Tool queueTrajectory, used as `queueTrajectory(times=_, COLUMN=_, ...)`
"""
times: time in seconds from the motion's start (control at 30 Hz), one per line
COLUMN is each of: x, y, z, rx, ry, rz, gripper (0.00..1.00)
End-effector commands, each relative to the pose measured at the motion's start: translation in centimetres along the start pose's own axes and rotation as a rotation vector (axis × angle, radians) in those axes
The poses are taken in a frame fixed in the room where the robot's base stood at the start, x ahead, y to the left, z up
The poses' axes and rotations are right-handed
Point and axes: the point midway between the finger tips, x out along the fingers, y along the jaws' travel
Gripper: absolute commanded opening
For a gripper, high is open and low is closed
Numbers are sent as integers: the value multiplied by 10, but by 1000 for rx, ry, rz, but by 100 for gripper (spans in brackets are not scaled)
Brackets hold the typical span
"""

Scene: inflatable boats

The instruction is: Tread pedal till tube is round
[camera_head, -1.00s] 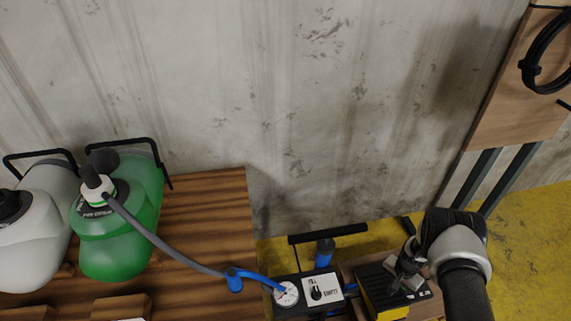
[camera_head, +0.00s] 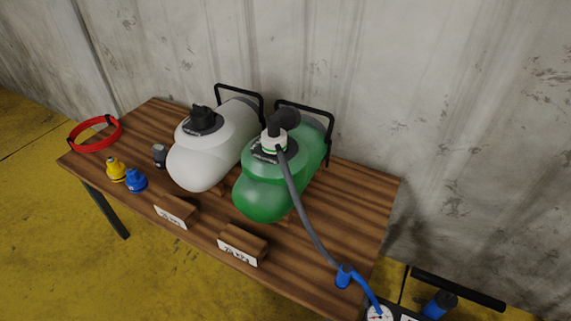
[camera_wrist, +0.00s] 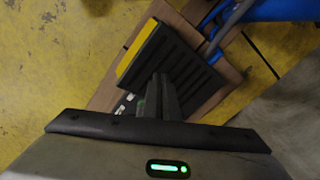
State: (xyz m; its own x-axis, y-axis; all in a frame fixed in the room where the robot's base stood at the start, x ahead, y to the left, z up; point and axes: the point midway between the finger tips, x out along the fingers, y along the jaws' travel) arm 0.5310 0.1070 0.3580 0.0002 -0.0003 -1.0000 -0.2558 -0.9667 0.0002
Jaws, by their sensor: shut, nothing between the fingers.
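The black ribbed pedal (camera_wrist: 178,64) with a yellow edge sits on a wooden board in the wrist view. My gripper (camera_wrist: 161,82) is shut and empty, its fingertips over the pedal; I cannot tell if they press on it. The green tube (camera_head: 268,192) lies on the table in the head view and looks plump, with a dent-like waist. A grey hose (camera_head: 306,218) runs from its top valve (camera_head: 276,142) to a blue connector (camera_head: 343,276). A gauge (camera_head: 379,314) shows partly at the lower edge. The pedal is out of the head view.
A white tube (camera_head: 207,163) with a black cap lies left of the green one on the wooden table (camera_head: 352,205). A red ring (camera_head: 95,134), a yellow fitting (camera_head: 116,169) and a blue fitting (camera_head: 135,181) lie at the left. Two labelled wooden blocks stand in front.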

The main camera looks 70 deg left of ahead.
Motion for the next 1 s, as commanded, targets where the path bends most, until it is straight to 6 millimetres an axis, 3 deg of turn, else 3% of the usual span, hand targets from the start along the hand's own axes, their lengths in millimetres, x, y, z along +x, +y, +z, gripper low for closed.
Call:
queueTrajectory(times=0.27, x=4, y=0, z=0, rx=0, ry=0, rz=0, gripper=0)
queueTrajectory(times=1.0, x=70, y=-1, z=-1, rx=0, ry=3, rz=-2, gripper=0)
